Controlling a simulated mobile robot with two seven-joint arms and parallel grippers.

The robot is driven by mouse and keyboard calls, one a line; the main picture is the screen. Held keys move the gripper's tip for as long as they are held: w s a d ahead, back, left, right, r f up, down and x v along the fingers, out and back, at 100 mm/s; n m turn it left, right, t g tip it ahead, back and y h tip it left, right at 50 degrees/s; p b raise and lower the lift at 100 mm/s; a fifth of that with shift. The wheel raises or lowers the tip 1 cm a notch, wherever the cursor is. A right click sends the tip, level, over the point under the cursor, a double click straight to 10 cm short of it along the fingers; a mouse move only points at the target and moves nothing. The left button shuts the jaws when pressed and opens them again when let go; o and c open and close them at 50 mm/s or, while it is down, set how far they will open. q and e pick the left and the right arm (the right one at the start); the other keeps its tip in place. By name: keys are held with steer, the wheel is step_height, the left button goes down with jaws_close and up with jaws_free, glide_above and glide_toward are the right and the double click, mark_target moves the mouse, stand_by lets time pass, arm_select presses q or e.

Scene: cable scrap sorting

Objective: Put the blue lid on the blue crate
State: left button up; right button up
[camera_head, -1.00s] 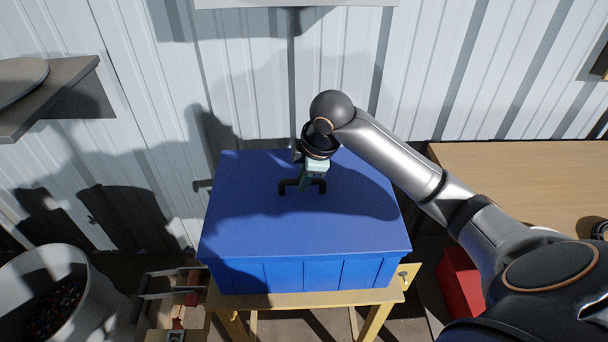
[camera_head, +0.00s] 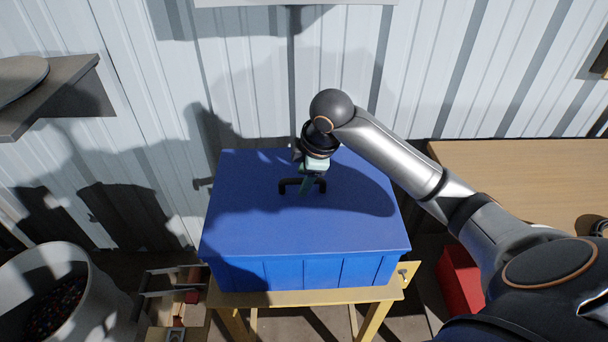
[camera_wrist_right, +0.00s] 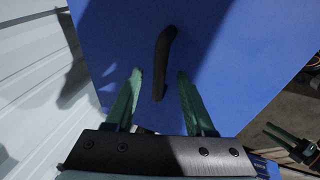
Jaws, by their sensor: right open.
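The blue lid (camera_head: 300,225) lies flat over the top of the blue crate (camera_head: 305,273) and its edges line up with the walls as far as I see. Its dark handle (camera_head: 290,183) stands near the middle; the handle also shows in the right wrist view (camera_wrist_right: 164,50). My right gripper (camera_head: 306,190) is open at the handle, with its green fingers on either side of it in the wrist view (camera_wrist_right: 160,75). Whether they touch it I cannot tell. Another green-fingered gripper, apparently my left (camera_wrist_right: 283,140), shows partly at the wrist view's right edge.
The crate stands on a yellow table (camera_head: 290,298) before a corrugated wall (camera_head: 420,70). A white bin (camera_head: 85,290) with small bits is at lower left. A wooden table (camera_head: 520,180) and a red box (camera_head: 460,278) are at right. A grey shelf (camera_head: 75,80) juts in at upper left.

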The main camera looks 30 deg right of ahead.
steer(key=p+v, duration=0.1)
steer(key=v, duration=1.1)
steer(key=shift+r, duration=0.25)
steer(key=shift+s, duration=0.1)
